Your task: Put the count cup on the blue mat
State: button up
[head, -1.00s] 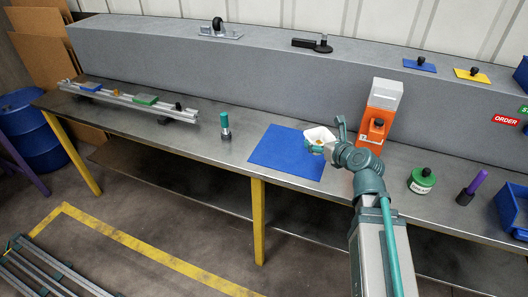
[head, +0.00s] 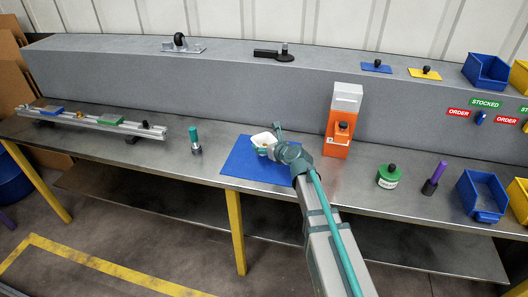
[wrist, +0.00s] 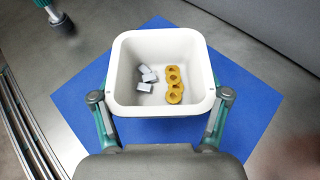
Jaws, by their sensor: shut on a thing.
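The count cup (wrist: 160,112) is a white square cup. In the wrist view it holds several grey blocks (wrist: 147,77) and several yellow rings (wrist: 174,85). My gripper (wrist: 160,115) is shut on the cup, one finger at each side. The blue mat (wrist: 80,100) lies on the bench beneath the cup and shows around it.
An orange dispenser (head: 338,145) stands right of the mat. A teal-handled tool (head: 195,140) stands to its left. A green round container (head: 388,176), a purple-handled tool (head: 434,178) and a blue bin (head: 484,195) are farther right. A rail fixture (head: 90,122) lies at far left.

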aim_at(264, 158)
jog(key=shift+w+a+f, duration=0.2)
jog(key=shift+w+f, duration=0.35)
jog(key=shift+f, duration=1.75)
jog(key=shift+f, duration=0.2)
jog(key=o, duration=1.2)
jog(key=shift+o, duration=0.2)
jog(key=shift+r, duration=0.1)
jog(key=shift+r, duration=0.15)
jog(key=b+v, duration=0.1)
jog(key=v, duration=1.1)
